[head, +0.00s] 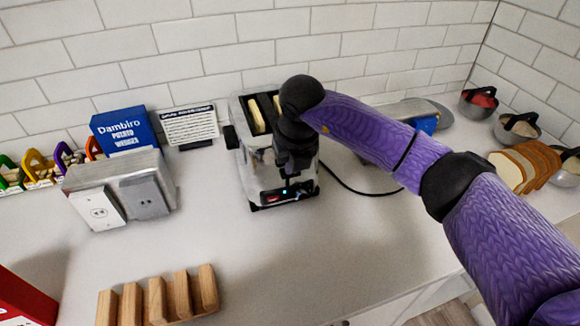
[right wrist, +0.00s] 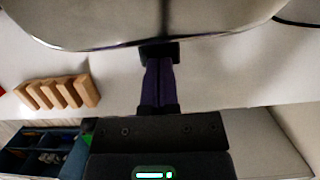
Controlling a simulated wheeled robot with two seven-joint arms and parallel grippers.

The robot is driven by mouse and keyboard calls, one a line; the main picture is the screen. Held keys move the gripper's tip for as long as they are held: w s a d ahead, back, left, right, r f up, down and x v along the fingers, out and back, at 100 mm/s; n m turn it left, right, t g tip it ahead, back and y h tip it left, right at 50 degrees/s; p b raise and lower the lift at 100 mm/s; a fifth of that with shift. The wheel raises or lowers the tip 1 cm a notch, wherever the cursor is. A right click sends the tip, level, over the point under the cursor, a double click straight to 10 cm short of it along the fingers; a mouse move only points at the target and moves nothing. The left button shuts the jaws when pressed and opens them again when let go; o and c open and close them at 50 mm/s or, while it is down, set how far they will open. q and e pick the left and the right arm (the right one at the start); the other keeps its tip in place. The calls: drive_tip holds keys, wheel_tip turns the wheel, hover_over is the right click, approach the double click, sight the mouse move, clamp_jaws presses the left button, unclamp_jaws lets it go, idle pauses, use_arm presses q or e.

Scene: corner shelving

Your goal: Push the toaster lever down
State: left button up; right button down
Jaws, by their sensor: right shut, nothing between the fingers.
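The silver toaster (head: 261,170) stands on the counter against the tiled wall, with bread slices in its top slots. Its front carries a red mark and a small blue light. My right gripper (head: 291,180) points down in front of the toaster's front face and covers part of it. I cannot make out the lever behind it. In the right wrist view the toaster's shiny body (right wrist: 150,22) fills the top, and the shut, empty fingers (right wrist: 160,55) reach its lower edge. I cannot tell whether they touch. My left gripper is not in view.
Wooden blocks (head: 158,298) sit at the front left. A grey socket box (head: 115,180) and a blue Dambiro box (head: 125,130) stand left of the toaster. Sliced bread (head: 520,168) and bowls (head: 478,103) are at the right. A black cord (head: 360,190) runs right of the toaster.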

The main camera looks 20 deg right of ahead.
drive_tip(key=b+x, duration=0.1)
drive_tip(key=s+b+x, duration=0.1)
drive_tip(key=x, duration=0.1)
drive_tip(key=shift+w+f, duration=0.15)
drive_tip(key=shift+f, duration=0.3)
drive_tip(key=shift+r, duration=0.1)
drive_tip(key=s+p, duration=0.1)
drive_tip(key=s+r+p, duration=0.1)
drive_tip(key=s+p, duration=0.1)
drive_tip(key=w+r+p+v, duration=0.1)
drive_tip(key=w+v, duration=0.1)
drive_tip(key=v, duration=0.7)
hover_over(292, 177)
drive_tip(key=s, duration=0.5)
drive_tip(key=shift+s, duration=0.15)
